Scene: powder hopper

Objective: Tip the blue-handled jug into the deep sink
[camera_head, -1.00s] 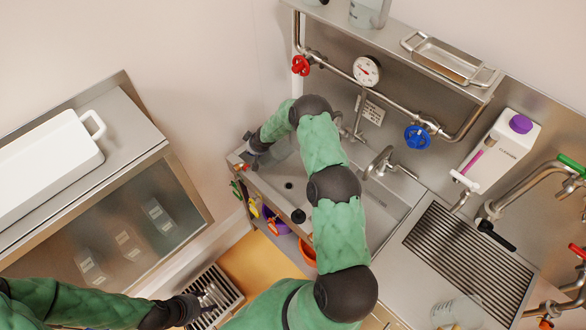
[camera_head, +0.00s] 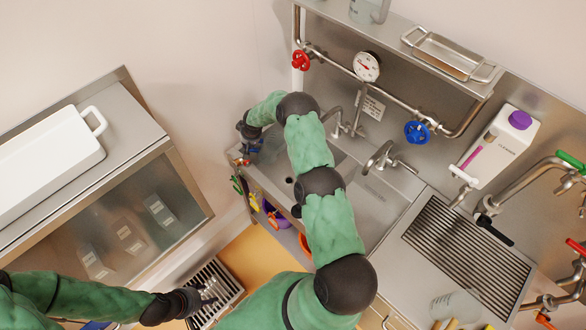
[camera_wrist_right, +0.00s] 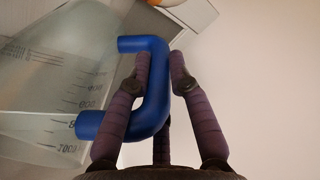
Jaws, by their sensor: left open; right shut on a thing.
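My right gripper (camera_wrist_right: 160,57) is shut on the blue handle (camera_wrist_right: 157,95) of the clear jug (camera_wrist_right: 45,95), whose printed scale shows in the right wrist view. In the head view, my right arm reaches across the steel sink (camera_head: 272,178), and the right gripper (camera_head: 247,140) is at the sink's far left end. The jug is mostly hidden there; a bit of blue shows by the gripper. I cannot tell the jug's exact tilt or whether it holds liquid. My left gripper (camera_head: 207,297) is open and empty at the lower left, above a floor grate.
A tap (camera_head: 380,157) stands at the sink's back edge, below pipes with a red valve (camera_head: 301,61) and a blue valve (camera_head: 417,132). A ribbed drainboard (camera_head: 465,250) is at right, with another clear jug (camera_head: 455,305) near it. A glass-fronted cabinet (camera_head: 125,225) stands left.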

